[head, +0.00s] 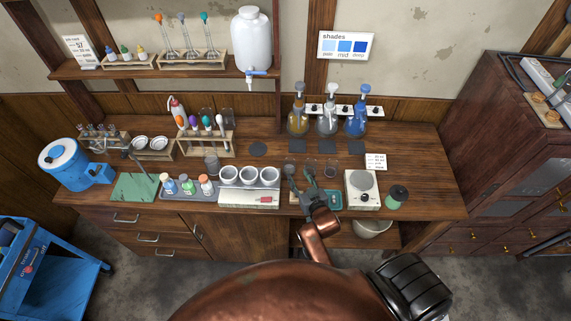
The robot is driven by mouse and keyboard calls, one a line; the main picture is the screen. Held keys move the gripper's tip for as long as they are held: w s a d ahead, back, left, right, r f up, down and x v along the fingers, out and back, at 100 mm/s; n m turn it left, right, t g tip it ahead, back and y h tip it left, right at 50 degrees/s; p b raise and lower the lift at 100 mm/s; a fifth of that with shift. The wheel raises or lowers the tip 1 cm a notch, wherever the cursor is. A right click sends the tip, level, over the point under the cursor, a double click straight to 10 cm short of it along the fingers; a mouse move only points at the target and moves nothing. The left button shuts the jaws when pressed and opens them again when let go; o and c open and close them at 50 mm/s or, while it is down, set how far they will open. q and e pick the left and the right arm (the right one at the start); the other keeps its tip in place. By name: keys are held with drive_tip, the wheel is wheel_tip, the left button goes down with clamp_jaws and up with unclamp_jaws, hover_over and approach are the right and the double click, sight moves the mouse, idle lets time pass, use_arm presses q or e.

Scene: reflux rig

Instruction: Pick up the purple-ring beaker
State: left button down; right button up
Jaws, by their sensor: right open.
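My right gripper (300,173) reaches over the front of the bench, with its arm coming up from below. Its two dark fingers are spread apart and nothing shows held between them. A small clear beaker (330,173) stands on the bench just right of the fingers; it looks apart from them. Another small glass vessel (211,164) stands further left, behind the bottle tray. The ring colours are too small to tell, so I cannot say which is the purple-ring beaker. Glass near the right fingertip is partly hidden. My left gripper is not in view.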

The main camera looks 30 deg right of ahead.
sight(292, 168)
drive_tip(key=w, duration=0.4)
drive_tip(key=shift+w+a+f, duration=0.15)
drive_tip(key=shift+w+f, duration=0.1)
drive_tip(key=shift+f, duration=0.15)
drive_tip(key=shift+x, duration=1)
drive_tip(key=shift+w+f, duration=0.1)
drive_tip(key=shift+f, duration=0.05)
drive_tip(key=shift+c, duration=1.2)
drive_tip(key=c, duration=0.6)
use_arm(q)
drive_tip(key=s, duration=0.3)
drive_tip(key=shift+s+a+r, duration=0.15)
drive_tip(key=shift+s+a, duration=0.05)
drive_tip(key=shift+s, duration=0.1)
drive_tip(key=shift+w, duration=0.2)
use_arm(e)
drive_tip(key=shift+r+p, duration=0.3)
drive_tip(key=shift+r, duration=0.4)
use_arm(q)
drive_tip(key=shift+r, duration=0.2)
use_arm(e)
drive_tip(key=shift+r, duration=4.3)
